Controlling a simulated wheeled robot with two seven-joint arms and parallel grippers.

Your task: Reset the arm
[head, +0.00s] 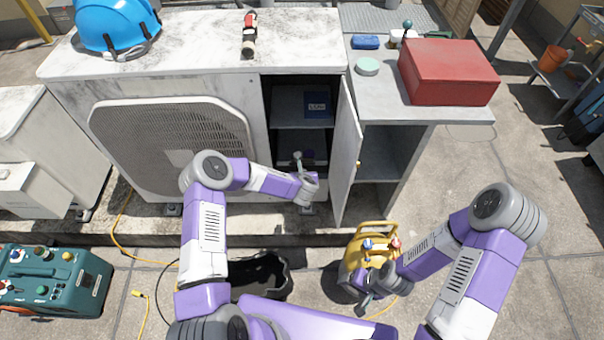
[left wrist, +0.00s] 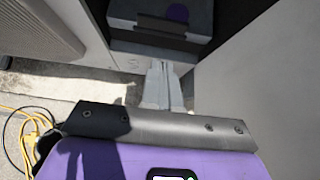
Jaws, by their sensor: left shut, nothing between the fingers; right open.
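My left arm reaches in from the left to the open compartment of the condenser unit (head: 262,90). My left gripper (head: 298,156) is shut and empty at the mouth of that compartment. In the left wrist view, its closed pale fingers (left wrist: 163,82) point toward a dark-fronted grey thing (left wrist: 160,18) with a purple round patch inside. My right gripper (head: 362,290) is open, low at the right, over or beside a yellow machine (head: 352,258) with blue and red knobs. Whether it touches the machine cannot be told.
The open compartment door (head: 346,150) stands just right of my left gripper. A blue box (head: 317,106) lies on the inner shelf. A blue helmet (head: 112,25) and a red-and-black tool (head: 250,35) lie on top. A red box (head: 448,72) sits on the side bench. A teal machine (head: 52,280) stands lower left.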

